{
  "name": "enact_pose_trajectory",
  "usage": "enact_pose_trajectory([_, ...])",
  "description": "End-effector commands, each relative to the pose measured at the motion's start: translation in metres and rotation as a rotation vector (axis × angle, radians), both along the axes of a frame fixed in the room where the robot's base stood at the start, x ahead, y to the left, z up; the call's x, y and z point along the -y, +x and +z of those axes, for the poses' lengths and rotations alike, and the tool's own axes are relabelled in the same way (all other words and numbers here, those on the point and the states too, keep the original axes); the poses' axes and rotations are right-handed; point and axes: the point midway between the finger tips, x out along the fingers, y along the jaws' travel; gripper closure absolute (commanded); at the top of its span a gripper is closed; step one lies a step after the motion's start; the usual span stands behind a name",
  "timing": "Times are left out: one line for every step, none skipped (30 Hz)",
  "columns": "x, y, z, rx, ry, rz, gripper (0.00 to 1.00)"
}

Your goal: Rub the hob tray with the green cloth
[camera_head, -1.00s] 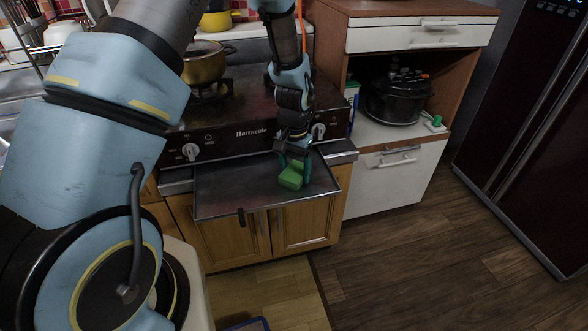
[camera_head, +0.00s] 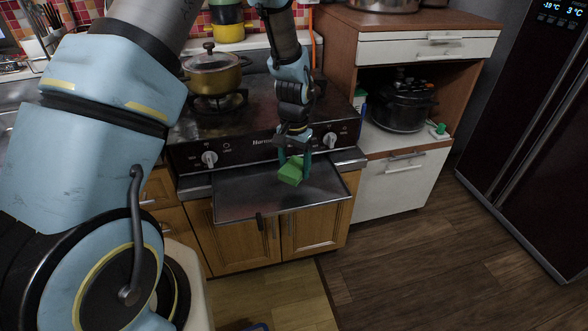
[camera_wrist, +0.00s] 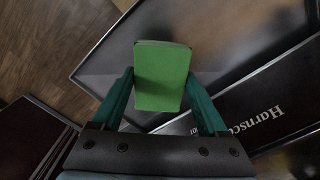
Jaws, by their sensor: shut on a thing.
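The green cloth (camera_head: 291,170) is a small block-like piece held between the fingers of my gripper (camera_head: 293,160). In the wrist view the cloth (camera_wrist: 162,76) sits between the two green fingertips of my gripper (camera_wrist: 160,95). The hob tray (camera_head: 245,197) is a dark, flat metal tray sticking out below the front of the hob. The cloth is over the tray's right half, near its back. I cannot tell whether it touches the surface. The tray (camera_wrist: 215,35) also shows behind the cloth in the wrist view.
The hob (camera_head: 262,110) with its knobs stands behind the tray, and a yellow pot (camera_head: 213,75) is on it. A brown cabinet with a black cooker (camera_head: 402,105) is to the right. The wooden floor (camera_head: 400,250) at front right is clear.

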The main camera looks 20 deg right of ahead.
Motion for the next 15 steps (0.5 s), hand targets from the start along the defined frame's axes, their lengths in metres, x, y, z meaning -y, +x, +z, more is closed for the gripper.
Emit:
enact_pose_trajectory([0.001,0.001,0.008,0.001,-0.001,0.000,0.84])
enact_pose_trajectory([0.001,0.001,0.011,0.001,-0.001,0.000,0.84])
enact_pose_trajectory([0.001,0.001,0.014,0.001,-0.001,0.000,0.84])
enact_pose_trajectory([0.001,0.002,0.017,0.001,-0.001,0.000,0.84])
enact_pose_trajectory([0.002,0.002,0.020,0.001,-0.001,0.000,0.84])
enact_pose_trajectory([0.002,0.002,0.023,0.001,-0.001,0.001,0.84])
enact_pose_trajectory([0.002,0.002,0.025,0.001,-0.001,0.001,0.84])
enact_pose_trajectory([0.002,0.002,0.027,0.001,-0.001,0.001,0.84])
enact_pose_trajectory([0.002,0.003,0.029,0.000,0.000,0.001,0.84])
enact_pose_trajectory([0.002,0.003,0.030,0.000,0.000,0.001,0.84])
enact_pose_trajectory([0.002,0.003,0.030,0.000,0.000,0.001,0.84])
enact_pose_trajectory([0.002,0.003,0.030,0.000,0.000,0.001,0.84])
enact_pose_trajectory([0.002,0.003,0.030,0.000,0.000,0.001,0.84])
enact_pose_trajectory([0.002,0.003,0.030,0.000,0.000,0.001,0.84])
enact_pose_trajectory([0.002,0.003,0.030,0.000,0.000,0.001,0.84])
